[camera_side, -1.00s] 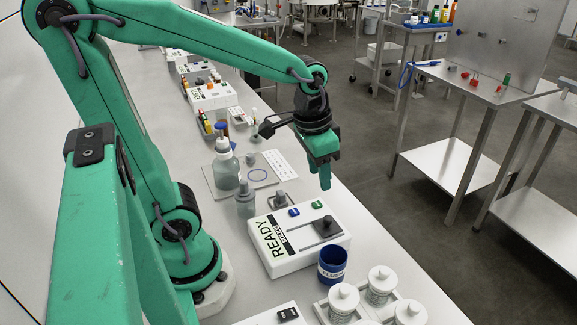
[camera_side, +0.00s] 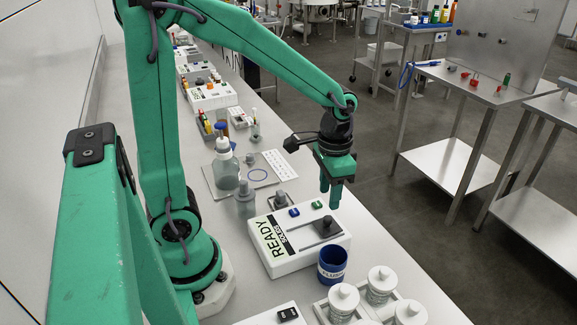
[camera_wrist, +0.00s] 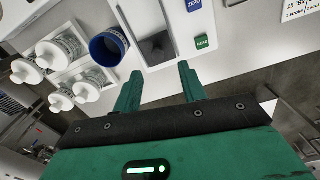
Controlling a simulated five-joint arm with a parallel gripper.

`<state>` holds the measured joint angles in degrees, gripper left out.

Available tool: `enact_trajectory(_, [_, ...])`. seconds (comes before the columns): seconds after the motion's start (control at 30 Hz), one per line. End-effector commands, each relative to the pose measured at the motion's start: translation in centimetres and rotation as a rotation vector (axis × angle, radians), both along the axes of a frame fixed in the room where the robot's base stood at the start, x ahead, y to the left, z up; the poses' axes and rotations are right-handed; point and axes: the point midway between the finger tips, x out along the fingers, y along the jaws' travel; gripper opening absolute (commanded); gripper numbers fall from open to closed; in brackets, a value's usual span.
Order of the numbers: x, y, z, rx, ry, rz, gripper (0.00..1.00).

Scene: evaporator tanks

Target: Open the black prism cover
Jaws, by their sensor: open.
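The black prism cover (camera_side: 327,227) lies flat on top of the white instrument (camera_side: 300,266), with a dark knob standing on it. In the wrist view the cover (camera_wrist: 156,46) shows at the top centre as a dark square on a grey plate, looking closed. My gripper (camera_side: 331,203) hangs with its fingers pointing down, above and beyond the instrument's far right corner, apart from the cover. In the wrist view its two green fingers (camera_wrist: 161,74) are spread with nothing between them. The cover's hinge cannot be made out.
A blue cup (camera_side: 332,265) stands against the instrument's front right. White-lidded jars (camera_side: 381,284) stand in a tray beside it. A blue button (camera_side: 294,212) and a green button (camera_side: 318,205) sit near the cover. A grey bottle (camera_side: 245,200) stands left of the instrument.

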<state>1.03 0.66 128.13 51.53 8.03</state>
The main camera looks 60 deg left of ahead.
Motion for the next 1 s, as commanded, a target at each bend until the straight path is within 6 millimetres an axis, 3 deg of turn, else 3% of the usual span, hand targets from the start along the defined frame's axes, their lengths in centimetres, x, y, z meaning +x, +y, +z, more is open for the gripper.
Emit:
enact_trajectory(0.5, [-0.1, -0.3, -5.7, 0.000, 0.003, 0.000, 0.41])
enact_trajectory(0.93, [-0.1, -0.3, -6.4, 0.000, 0.000, 0.000, 0.41])
enact_trajectory(1.0, [-0.1, -0.3, -6.4, 0.000, 0.000, 0.000, 0.30])
